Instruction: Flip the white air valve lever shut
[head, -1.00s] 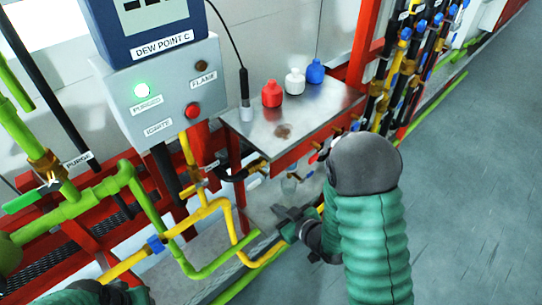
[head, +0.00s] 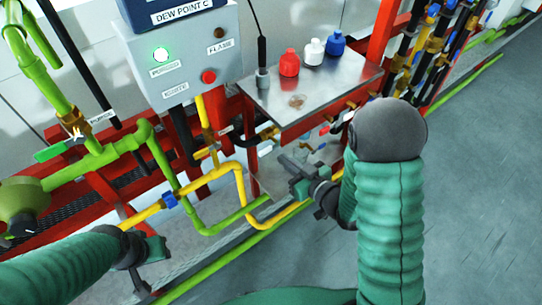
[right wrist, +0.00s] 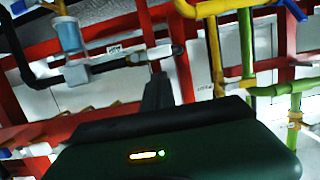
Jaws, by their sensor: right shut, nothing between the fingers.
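My right gripper (head: 288,168) is shut and empty, below the front edge of the steel shelf, near the fittings under it. In the right wrist view its dark fingers (right wrist: 157,92) point at red frame bars and pipes, apart from the fittings as far as I can tell. A pale fitting with a clear bowl (right wrist: 67,36) sits on a black pipe at the upper left there.
The steel shelf (head: 335,83) holds a red, a white and a blue bottle. The control box (head: 190,65) with a lit green lamp hangs to its left. Yellow (head: 240,190) and green pipes run below. Open grey floor (head: 480,170) lies to the right.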

